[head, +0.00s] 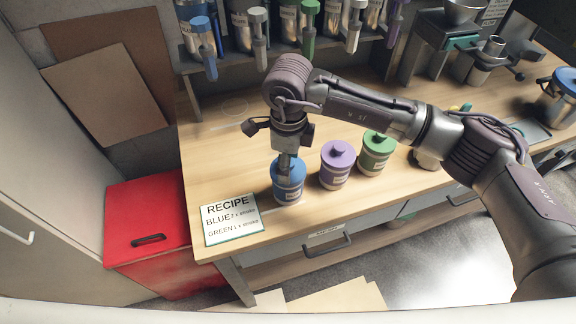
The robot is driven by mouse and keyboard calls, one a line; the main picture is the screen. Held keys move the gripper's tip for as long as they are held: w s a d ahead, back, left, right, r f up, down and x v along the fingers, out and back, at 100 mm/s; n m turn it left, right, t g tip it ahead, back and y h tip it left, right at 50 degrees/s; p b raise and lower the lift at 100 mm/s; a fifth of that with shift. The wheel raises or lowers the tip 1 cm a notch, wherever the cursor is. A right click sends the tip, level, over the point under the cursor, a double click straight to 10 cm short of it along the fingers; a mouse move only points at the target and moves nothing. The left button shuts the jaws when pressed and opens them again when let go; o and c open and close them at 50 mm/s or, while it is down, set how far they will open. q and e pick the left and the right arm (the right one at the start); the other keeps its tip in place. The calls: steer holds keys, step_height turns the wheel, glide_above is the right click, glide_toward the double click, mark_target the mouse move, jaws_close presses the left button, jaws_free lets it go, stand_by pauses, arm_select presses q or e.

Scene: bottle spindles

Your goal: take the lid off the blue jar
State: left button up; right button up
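The blue jar (289,189) stands upright on the wooden counter, with its blue lid (277,169) on top. My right gripper (286,170), on the arm that comes in from the right, points straight down over this lid. Its fingers reach the middle of the lid and hide the knob there. I cannot tell whether they are open or shut on the knob. My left gripper is not in view.
A purple-lidded jar (336,166) and a green-lidded jar (376,155) stand close to the right of the blue jar. A recipe card (232,220) lies at the counter's front left corner. A red bin (150,220) stands left. Bottles with spindles hang behind.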

steer(key=shift+s, duration=0.2)
steer(key=c, duration=0.8)
steer(key=shift+f, duration=0.1)
